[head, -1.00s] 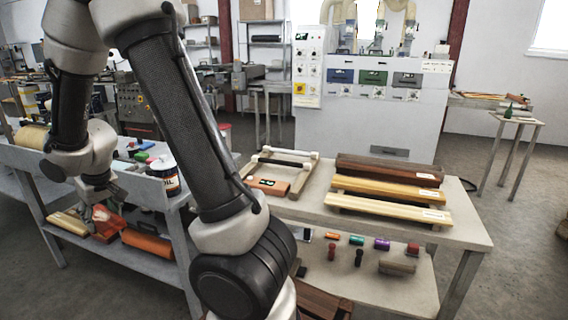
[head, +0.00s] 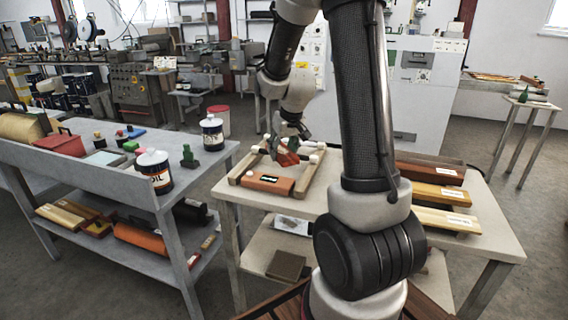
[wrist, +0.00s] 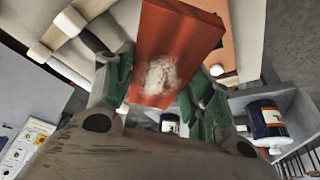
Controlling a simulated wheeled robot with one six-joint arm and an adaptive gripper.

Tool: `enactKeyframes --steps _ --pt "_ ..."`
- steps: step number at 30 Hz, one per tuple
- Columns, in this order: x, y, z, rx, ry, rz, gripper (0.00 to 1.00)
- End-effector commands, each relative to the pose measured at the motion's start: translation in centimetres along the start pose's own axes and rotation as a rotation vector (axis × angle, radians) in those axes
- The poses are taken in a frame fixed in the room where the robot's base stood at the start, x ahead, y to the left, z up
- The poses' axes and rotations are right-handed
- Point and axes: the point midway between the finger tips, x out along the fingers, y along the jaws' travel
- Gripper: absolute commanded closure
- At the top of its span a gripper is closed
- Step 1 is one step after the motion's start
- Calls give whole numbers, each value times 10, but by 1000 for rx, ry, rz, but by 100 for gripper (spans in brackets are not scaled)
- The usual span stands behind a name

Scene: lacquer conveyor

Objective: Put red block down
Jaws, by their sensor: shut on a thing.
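My gripper (head: 290,143) is shut on the red block (head: 284,154) and holds it, tilted, above the wooden frame on the right table. In the wrist view the red block (wrist: 172,48) sits between the green finger pads of my gripper (wrist: 160,95), with a pale worn patch on its face. I cannot tell whether the red block touches the frame.
Wooden beams (head: 440,193) lie to the right on the same table (head: 458,245). The left bench (head: 90,165) holds an oil can (head: 154,171), a second can (head: 212,133) and a green item (head: 189,157).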

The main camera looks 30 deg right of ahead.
Motion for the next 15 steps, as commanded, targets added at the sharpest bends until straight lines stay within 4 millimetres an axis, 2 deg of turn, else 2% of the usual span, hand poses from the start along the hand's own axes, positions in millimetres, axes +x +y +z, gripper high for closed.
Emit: enactKeyframes --steps 3,15 --pt "16 0 7 0 -1 0 73" --pt "54 0 23 0 0 1 73"
